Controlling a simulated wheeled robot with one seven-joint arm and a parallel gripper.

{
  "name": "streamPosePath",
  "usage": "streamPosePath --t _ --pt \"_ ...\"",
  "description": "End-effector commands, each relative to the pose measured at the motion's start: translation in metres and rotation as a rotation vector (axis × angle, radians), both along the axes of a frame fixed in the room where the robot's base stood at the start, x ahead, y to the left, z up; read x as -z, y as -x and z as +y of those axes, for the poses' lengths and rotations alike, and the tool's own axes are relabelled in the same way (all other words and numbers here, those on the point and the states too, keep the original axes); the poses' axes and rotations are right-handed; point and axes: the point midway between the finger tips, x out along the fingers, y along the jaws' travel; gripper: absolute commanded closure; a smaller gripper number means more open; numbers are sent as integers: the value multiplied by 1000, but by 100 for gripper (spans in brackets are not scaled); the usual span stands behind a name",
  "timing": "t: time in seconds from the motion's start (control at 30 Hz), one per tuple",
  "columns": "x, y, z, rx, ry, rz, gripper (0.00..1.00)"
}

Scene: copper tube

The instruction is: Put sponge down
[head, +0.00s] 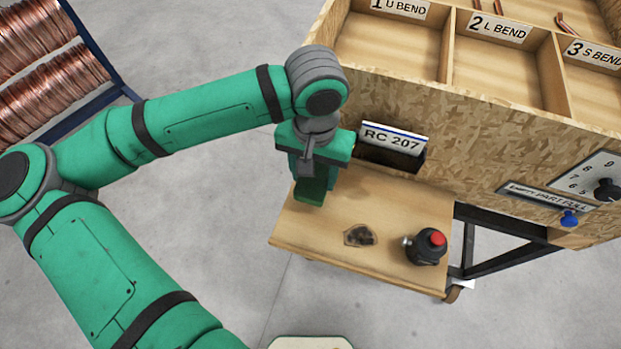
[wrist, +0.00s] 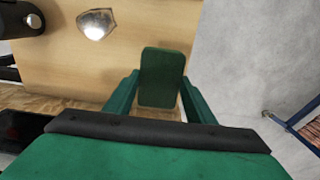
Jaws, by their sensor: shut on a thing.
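My gripper (head: 309,178) is over the left part of a small wooden table (head: 375,192), close to the large wooden cabinet. It is shut on a dark green sponge (head: 311,191). In the wrist view the sponge (wrist: 162,77) sits between the two green fingers of my gripper (wrist: 160,92), with the table top (wrist: 122,60) behind it. The sponge's lower end is near the table surface; I cannot tell whether it touches.
A black device with a red top (head: 427,246) stands at the table's right. The cabinet (head: 480,140) with labelled bins and an RC 207 sign (head: 393,138) rises behind. The table's front left is clear.

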Motion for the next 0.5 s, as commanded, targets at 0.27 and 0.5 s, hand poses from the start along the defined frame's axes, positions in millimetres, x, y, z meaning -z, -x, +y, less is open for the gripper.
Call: streamPosePath --t 0.27,0.5 --pt "31 -6 6 0 1 1 68" --pt "41 -6 6 0 -1 -1 68"
